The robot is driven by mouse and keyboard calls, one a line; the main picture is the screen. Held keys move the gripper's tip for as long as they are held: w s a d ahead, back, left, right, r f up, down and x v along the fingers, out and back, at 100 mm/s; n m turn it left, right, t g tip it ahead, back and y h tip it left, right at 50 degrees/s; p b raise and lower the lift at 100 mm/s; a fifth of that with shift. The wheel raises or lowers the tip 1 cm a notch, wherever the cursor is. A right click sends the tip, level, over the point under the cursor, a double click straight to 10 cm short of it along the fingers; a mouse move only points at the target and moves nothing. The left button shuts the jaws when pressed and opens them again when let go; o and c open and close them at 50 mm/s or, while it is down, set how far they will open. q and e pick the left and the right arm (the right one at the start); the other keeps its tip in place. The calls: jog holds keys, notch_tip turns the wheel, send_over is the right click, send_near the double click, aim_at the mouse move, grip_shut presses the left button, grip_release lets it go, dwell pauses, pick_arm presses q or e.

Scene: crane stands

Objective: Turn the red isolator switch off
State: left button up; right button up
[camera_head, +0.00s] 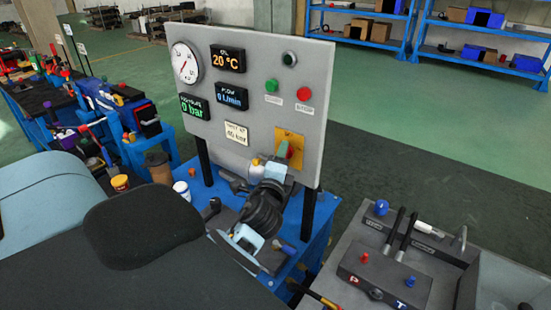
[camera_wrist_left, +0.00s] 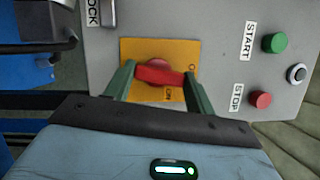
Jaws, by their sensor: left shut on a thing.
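The red isolator switch (camera_wrist_left: 158,73) sits on a yellow plate (camera_wrist_left: 130,48) in the left wrist view. Its bar lies nearly level across that picture, slightly tilted. An ON label shows below it, and a second label at the right is partly hidden by a finger. My left gripper (camera_wrist_left: 161,80) has its green fingers on either end of the red bar, shut on it. In the head view, the left gripper (camera_head: 284,152) is at the yellow plate (camera_head: 289,136), low on the right of the grey panel, and mostly covers the switch. My right gripper is not in view.
The grey panel (camera_head: 250,110) carries a gauge (camera_head: 186,62), displays, a green START button (camera_head: 271,85) and a red STOP button (camera_head: 304,93). It stands over a blue bench (camera_head: 317,240). A grey bench with levers (camera_head: 383,275) stands at the lower right.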

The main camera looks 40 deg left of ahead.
pick_arm(q)
jog(key=shift+r+n+g, duration=0.1)
jog(key=shift+n+g, duration=0.2)
jog(key=shift+n, duration=0.7)
jog(key=o, duration=1)
jog(key=v, duration=0.7)
jog(key=shift+s+d+r+b, duration=0.1)
jog(key=shift+s+b, duration=0.3)
jog(key=shift+s, duration=0.05)
